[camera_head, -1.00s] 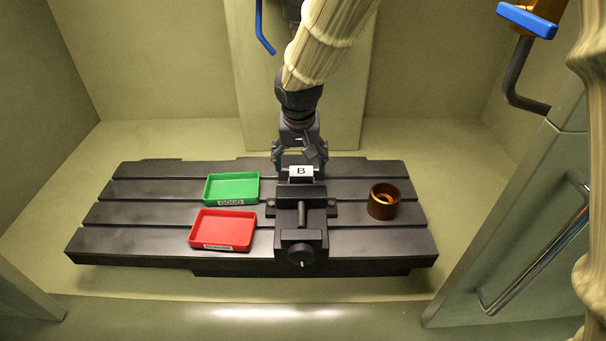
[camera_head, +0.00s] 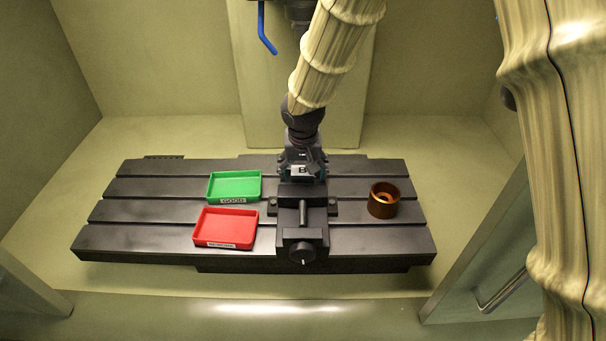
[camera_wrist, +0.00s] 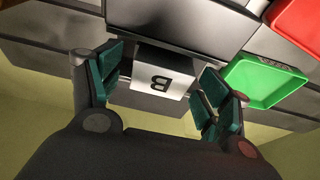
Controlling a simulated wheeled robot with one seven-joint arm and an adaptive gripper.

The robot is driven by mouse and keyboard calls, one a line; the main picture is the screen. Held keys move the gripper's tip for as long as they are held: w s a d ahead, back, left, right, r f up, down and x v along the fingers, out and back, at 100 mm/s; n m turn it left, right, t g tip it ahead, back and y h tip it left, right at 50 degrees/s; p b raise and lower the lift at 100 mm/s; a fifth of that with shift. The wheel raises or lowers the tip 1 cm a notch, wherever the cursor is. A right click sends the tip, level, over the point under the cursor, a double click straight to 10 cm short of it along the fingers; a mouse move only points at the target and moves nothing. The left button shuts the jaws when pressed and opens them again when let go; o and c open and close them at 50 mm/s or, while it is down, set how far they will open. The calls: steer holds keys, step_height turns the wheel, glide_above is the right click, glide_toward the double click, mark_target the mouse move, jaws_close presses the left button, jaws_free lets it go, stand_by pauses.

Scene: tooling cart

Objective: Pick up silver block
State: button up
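The silver block (camera_wrist: 165,62) carries a white label with a black "B". It sits at the vise (camera_head: 302,215), at the back end of its jaws in the head view; how it rests in the jaws is partly hidden. My gripper (camera_wrist: 158,85) is open, with its green-padded fingers on either side of the block in the wrist view. A gap shows at the left finger; the right finger is very near the block, and contact cannot be told. In the head view my gripper (camera_head: 302,168) hides much of the block.
A green tray (camera_head: 234,187) and a red tray (camera_head: 225,228) lie left of the vise on the dark slotted table (camera_head: 140,212). A brown round cup (camera_head: 383,200) stands to the right. The table's left part is clear.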

steer(key=c, duration=1)
steer(key=shift+r, duration=0.1)
